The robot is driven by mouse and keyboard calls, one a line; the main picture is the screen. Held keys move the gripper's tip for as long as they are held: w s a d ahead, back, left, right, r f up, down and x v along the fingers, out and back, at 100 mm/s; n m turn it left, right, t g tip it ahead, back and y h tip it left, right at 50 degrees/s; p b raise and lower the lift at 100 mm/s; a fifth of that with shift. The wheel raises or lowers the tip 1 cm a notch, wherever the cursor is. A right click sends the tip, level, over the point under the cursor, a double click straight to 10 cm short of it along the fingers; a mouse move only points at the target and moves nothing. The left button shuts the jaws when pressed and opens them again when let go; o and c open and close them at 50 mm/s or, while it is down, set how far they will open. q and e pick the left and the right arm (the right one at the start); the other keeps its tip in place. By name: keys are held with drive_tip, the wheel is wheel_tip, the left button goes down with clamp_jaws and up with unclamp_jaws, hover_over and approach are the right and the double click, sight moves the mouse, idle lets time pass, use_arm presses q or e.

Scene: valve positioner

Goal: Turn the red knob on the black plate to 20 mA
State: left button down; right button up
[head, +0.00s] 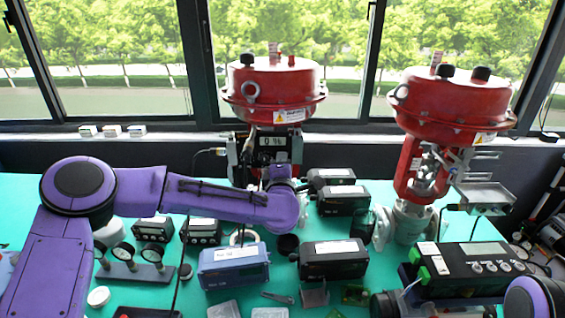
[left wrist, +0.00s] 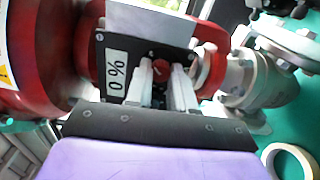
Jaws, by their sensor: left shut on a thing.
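The red knob (left wrist: 160,66) sits on a black plate (left wrist: 106,42) in front of the left red actuator. A white label reading "0 %" is on the plate beside the knob, and it also shows in the head view (head: 272,141). My left gripper (left wrist: 161,76) reaches the plate with a pale finger on each side of the knob and is shut on it. In the head view my purple wrist covers the knob and the fingertips. My right gripper is out of view; only a purple part of that arm shows at the lower right.
A second red actuator valve (head: 452,105) stands to the right. On the green table are a blue box (head: 234,266), a black box (head: 333,260), gauges (head: 137,262) and a green-and-black instrument (head: 470,262). A tape ring (left wrist: 290,160) lies below the valve.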

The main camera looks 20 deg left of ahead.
use_arm(q)
drive_tip(key=shift+d+f+m, duration=0.1)
drive_tip(key=shift+m, duration=0.3)
drive_tip(key=c, duration=1)
unclamp_jaws()
drive_tip(key=shift+o, duration=0.2)
drive_tip(key=b+v, duration=0.3)
drive_tip(key=v, duration=0.7)
drive_tip(key=shift+s, duration=0.3)
